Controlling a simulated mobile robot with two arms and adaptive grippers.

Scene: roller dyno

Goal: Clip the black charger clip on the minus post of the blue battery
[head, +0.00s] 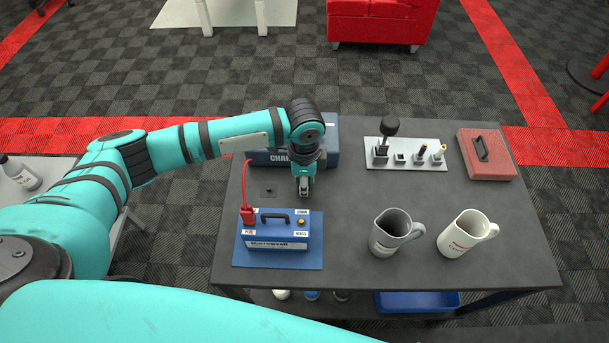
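The blue battery (278,243) stands upright on a blue mat (277,262) at the left front of the dark table. A red clip (248,216) sits on its left post, by the red label. The brass right post (301,222) is bare. My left gripper (304,190) points down just behind the battery's right end, above the table and apart from the post. Its fingers look close together, but the frame is too small to show whether they hold something. I cannot make out the black clip. My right gripper is not in view.
A blue charger box (332,143) stands behind my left gripper, partly hidden by it. A grey jug (391,234) and a white jug (464,235) stand to the right. A tray of fittings (406,163) and a red case (487,155) are behind them.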

